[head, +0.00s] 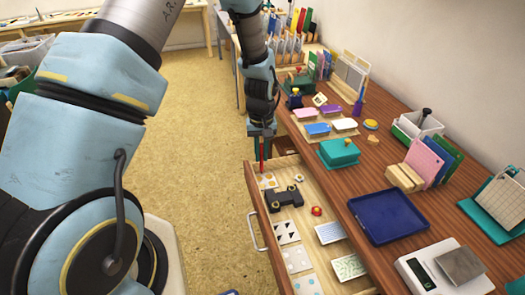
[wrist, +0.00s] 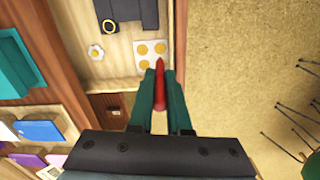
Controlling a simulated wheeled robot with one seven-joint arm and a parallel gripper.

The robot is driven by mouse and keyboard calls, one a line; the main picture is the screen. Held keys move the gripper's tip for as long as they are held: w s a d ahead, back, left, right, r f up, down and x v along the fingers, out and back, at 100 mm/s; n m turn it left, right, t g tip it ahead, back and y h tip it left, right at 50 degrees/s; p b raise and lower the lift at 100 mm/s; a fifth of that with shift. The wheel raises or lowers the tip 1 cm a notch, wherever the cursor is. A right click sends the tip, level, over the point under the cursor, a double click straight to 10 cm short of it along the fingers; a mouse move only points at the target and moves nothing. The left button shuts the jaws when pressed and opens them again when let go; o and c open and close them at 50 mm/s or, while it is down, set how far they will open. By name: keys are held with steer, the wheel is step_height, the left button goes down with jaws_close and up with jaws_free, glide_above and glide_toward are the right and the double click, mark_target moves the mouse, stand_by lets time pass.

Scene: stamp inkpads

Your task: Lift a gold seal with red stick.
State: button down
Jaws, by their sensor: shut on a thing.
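My gripper (head: 262,132) is shut on an upright red stick (head: 262,152). In the wrist view the stick (wrist: 160,92) shows between the two green fingers of my gripper (wrist: 161,76). Its pointed tip overlaps the near right corner of a white sheet with several round gold seals (wrist: 151,51). The sheet lies in the open drawer and also shows in the head view (head: 267,181). I cannot tell whether the tip touches a seal. No seal is seen clearly lifted off the sheet.
The open wooden drawer (head: 262,217) also holds a dark stamp-like tool (head: 284,197), a small white-and-gold piece (wrist: 96,52), a red knob (head: 316,211) and several patterned sheets. The desk beside it carries a teal box (head: 338,152), a blue tray (head: 388,217) and a scale (head: 425,277).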

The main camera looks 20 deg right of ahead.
mark_target(261, 171)
steer(key=shift+f+b, duration=1.7)
steer(key=shift+f, duration=1)
steer(key=shift+f+b, duration=0.35)
steer(key=shift+f, duration=0.2)
steer(key=shift+r+p, duration=2.5)
steer(key=shift+r, duration=1.1)
steer(key=shift+a+f, duration=0.1)
